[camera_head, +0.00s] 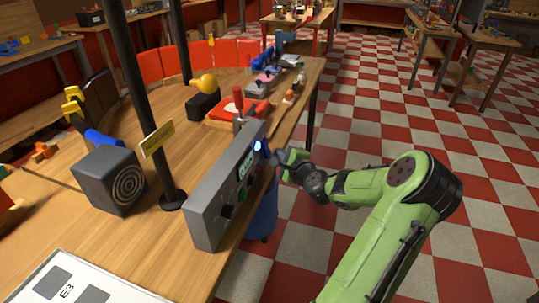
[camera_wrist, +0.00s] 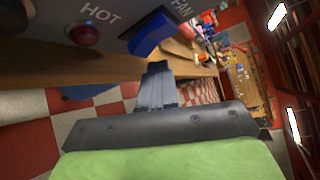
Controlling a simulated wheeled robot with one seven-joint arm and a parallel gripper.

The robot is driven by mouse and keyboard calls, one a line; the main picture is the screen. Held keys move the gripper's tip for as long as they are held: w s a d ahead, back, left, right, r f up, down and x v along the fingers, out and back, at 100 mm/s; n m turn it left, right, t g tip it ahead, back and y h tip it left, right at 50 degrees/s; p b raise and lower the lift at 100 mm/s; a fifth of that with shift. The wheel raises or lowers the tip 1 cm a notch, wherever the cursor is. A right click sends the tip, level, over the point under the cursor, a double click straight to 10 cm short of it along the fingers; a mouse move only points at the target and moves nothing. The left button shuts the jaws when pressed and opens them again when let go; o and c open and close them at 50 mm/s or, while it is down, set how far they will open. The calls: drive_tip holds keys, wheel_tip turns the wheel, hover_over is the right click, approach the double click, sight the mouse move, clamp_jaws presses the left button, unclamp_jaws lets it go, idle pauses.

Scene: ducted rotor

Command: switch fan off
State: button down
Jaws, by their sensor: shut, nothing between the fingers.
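A grey control box (camera_head: 207,217) stands on the wooden bench near its right edge, with its panel facing right. In the wrist view its panel (camera_wrist: 45,28) bears the words HOT and FAN. A blue switch (camera_wrist: 152,33) sits below the word FAN; in the head view blue shows at the panel's far end (camera_head: 262,147), beside a bright bluish-white glow. My gripper (camera_head: 280,156) is shut and empty, just right of that end. In the wrist view its fingertips (camera_wrist: 157,68) are close below the blue switch; I cannot tell whether they touch it. The switch's position is unclear.
A red domed button (camera_wrist: 85,34) is beside the word HOT. A black post (camera_head: 150,105) with a yellow tag stands behind the box. A dark speaker-like cube (camera_head: 108,181) is to the left. A blue bin (camera_head: 262,215) stands below the bench edge. The checkered floor at right is open.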

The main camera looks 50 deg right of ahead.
drive_tip(key=shift+w, duration=0.1)
idle(0.7)
drive_tip(key=shift+w+a+f, duration=0.15)
drive_tip(key=shift+w, duration=0.15)
drive_tip(key=shift+w+a+f, duration=0.2)
drive_tip(key=shift+w, duration=0.15)
idle(0.7)
drive_tip(key=shift+s+d+r+p, duration=0.15)
drive_tip(key=shift+s+d+r, duration=0.05)
drive_tip(key=shift+s, duration=0.2)
drive_tip(key=shift+s+d+r+p, duration=0.15)
drive_tip(key=shift+s, duration=0.2)
drive_tip(key=s, duration=0.1)
drive_tip(key=s+d+r+p, duration=0.1)
drive_tip(key=s+r, duration=0.1)
drive_tip(key=s, duration=0.1)
drive_tip(key=shift+s+d+p, duration=0.1)
drive_tip(key=shift+d+p, duration=0.25)
drive_tip(key=shift+d, duration=0.05)
idle(0.5)
